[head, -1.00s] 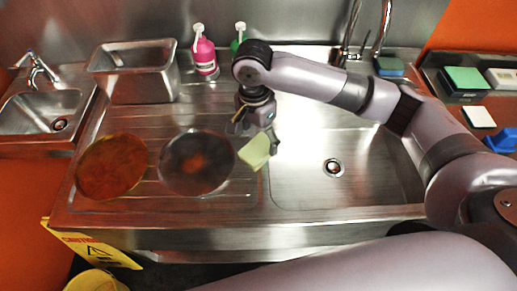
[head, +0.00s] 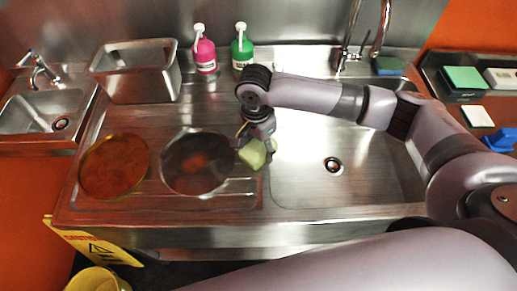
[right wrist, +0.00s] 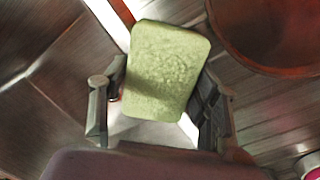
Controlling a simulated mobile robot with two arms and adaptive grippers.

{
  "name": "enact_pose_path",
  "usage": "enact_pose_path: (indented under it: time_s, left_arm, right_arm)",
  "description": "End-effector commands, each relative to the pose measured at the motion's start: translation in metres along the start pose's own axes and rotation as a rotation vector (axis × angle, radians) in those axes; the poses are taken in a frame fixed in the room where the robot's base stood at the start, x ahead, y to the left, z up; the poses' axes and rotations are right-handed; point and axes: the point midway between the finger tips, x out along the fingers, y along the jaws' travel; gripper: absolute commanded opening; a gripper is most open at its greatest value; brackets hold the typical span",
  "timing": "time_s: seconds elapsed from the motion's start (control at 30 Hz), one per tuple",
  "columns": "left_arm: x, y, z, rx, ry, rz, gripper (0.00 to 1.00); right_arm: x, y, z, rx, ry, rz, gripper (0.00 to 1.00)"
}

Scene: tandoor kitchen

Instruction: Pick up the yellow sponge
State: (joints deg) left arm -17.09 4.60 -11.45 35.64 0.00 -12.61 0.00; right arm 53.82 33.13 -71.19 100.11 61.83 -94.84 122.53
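The yellow-green sponge (head: 251,154) is low over the ribbed drainboard, at the left edge of the sink basin in the head view. My right gripper (head: 257,146) points down at it. In the right wrist view the sponge (right wrist: 168,70) fills the space between the two fingers of the right gripper (right wrist: 162,95), with a finger against each long side, so the gripper looks shut on it. Whether the sponge's underside touches the steel is hidden. My left gripper is not in view.
Two round pans, orange (head: 114,165) and dark (head: 196,163), lie left of the sponge. A steel bin (head: 136,72), a pink bottle (head: 205,52) and a green bottle (head: 242,48) stand behind. The sink basin (head: 345,175) is empty.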

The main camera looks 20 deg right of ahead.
Motion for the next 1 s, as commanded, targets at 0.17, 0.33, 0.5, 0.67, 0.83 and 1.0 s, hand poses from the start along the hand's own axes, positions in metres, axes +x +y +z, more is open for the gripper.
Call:
enact_pose_path:
  time_s: [0.17, 0.33, 0.5, 0.67, 0.83, 1.0]
  left_arm:
    - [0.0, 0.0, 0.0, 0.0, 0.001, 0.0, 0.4]
    - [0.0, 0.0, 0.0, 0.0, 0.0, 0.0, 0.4]
    - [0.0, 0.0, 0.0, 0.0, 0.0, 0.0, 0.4]
    - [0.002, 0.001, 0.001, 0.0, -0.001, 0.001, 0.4]
    - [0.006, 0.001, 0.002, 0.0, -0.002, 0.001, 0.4]
    - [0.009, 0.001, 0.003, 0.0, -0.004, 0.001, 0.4]
  right_arm:
    - [0.0, 0.0, 0.0, 0.0, 0.0, 0.0, 0.44]
    - [0.0, 0.0, 0.0, 0.0, 0.0, 0.0, 0.41]
    - [-0.004, 0.0, 0.0, 0.0, 0.0, -0.001, 0.41]
    - [-0.019, 0.0, 0.0, 0.0, 0.001, -0.003, 0.41]
    - [-0.054, 0.001, 0.0, -0.001, 0.0, -0.007, 0.41]
    - [-0.106, 0.003, 0.0, 0.0, 0.0, -0.008, 0.41]
